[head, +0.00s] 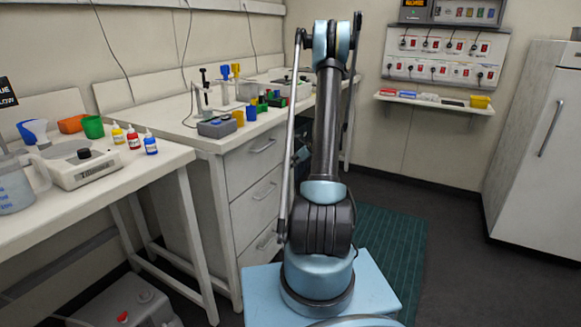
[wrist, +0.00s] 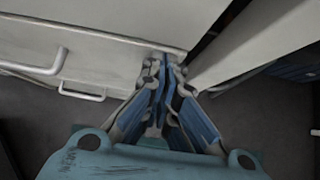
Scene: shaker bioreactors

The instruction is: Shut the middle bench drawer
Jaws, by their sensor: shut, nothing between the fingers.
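The middle bench drawer (head: 250,208) is the second of three stacked pale drawers under the bench, with a bar handle. My arm hides its right end in the head view, and I cannot tell there how far it stands out. In the wrist view a pale drawer front (wrist: 110,48) with a bar handle fills the upper left, and a second handle shows below it. Which drawers these are is unclear. My gripper (wrist: 164,62) is shut and empty, its tips at the lower right edge of that front; contact is unclear. The head view does not show the fingers clearly.
A pale bench leg or panel (wrist: 235,45) slants close to the right of my gripper in the wrist view. Bottles, coloured blocks and a grey device crowd the benchtop (head: 180,128). A green mat (head: 385,250) lies on open floor to the right; a white cabinet (head: 530,150) stands beyond.

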